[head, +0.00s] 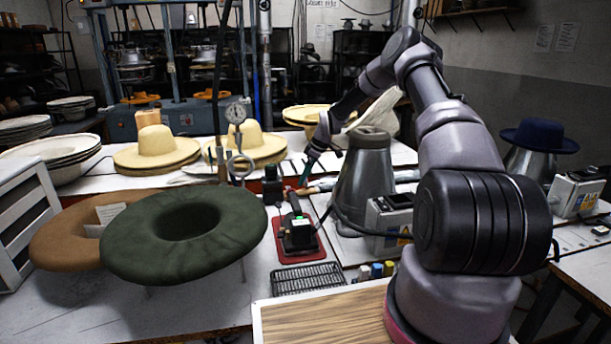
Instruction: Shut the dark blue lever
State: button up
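My arm reaches from the lower right up and over to the left, and its gripper (306,174) points down near the middle of the table. The gripper is small and dark here, with a teal tint at its tip, and I cannot tell whether its fingers are apart. Just below it is a small black device with a green light (298,232) on a red base plate (283,252). A thin dark upright part (294,202) rises from the device towards the gripper. It may be the dark blue lever, but its colour and any contact are unclear.
A grey metal cone (366,185) stands close right of the gripper, with a grey control box (390,222) beside it. A green felt hat (150,245) fills the left front. A black wire rack (306,278) lies before the device. Straw hats (245,148) stand behind.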

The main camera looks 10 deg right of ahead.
jog(key=shift+r, duration=0.15)
notch_tip(320, 180, up, 10)
dwell(0.4)
